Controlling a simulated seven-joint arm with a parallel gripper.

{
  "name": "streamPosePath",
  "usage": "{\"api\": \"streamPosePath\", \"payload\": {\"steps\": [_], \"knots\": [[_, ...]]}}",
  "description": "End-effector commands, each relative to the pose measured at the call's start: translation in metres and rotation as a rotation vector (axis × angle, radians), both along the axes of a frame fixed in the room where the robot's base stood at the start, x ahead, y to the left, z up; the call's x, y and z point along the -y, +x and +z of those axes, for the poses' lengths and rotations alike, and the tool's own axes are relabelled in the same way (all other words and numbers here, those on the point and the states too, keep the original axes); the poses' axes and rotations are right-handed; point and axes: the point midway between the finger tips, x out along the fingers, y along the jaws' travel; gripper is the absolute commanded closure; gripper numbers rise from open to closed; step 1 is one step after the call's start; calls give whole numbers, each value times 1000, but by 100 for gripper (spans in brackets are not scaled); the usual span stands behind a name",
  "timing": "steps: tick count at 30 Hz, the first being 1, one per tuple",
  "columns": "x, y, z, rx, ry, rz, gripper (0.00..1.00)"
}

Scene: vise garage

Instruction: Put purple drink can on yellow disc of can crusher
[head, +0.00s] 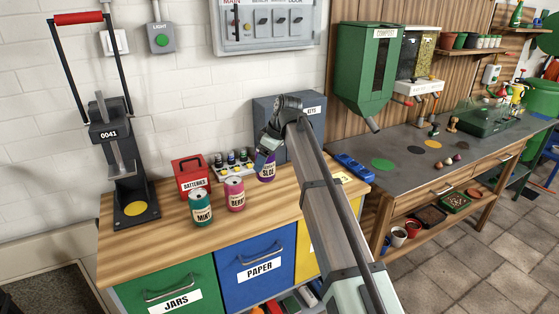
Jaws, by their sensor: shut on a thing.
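The purple can labelled SLOE (266,172) is at the middle of the wooden worktop, in front of the grey keys box. My gripper (267,150) reaches down onto it from above and is shut on it; the fingers are small and partly hidden by the wrist. I cannot tell whether the can touches the worktop. The can crusher (112,140) stands at the worktop's left end, its red-handled lever raised. Its yellow disc (135,209) lies bare on the base, well left of my gripper.
A teal MINT can (201,208) and a pink BERRY can (234,195) stand between the purple can and the crusher. Behind them are a red batteries box (191,175) and a rack of small items (232,165). The grey keys box (300,118) stands behind my arm.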

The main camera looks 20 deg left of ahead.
Motion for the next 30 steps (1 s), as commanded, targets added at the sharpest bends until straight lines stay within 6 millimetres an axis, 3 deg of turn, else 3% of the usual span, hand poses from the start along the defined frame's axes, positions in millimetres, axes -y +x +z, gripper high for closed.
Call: {"api": "streamPosePath", "payload": {"steps": [8, 17, 23, 30], "knots": [[0, -1, 8, -1, 0, -65, 58], [6, 4, 6, 2, 0, -440, 58], [26, 0, -3, 1, -1, -729, 58], [67, -21, -14, 2, -1, -1041, 58]]}}
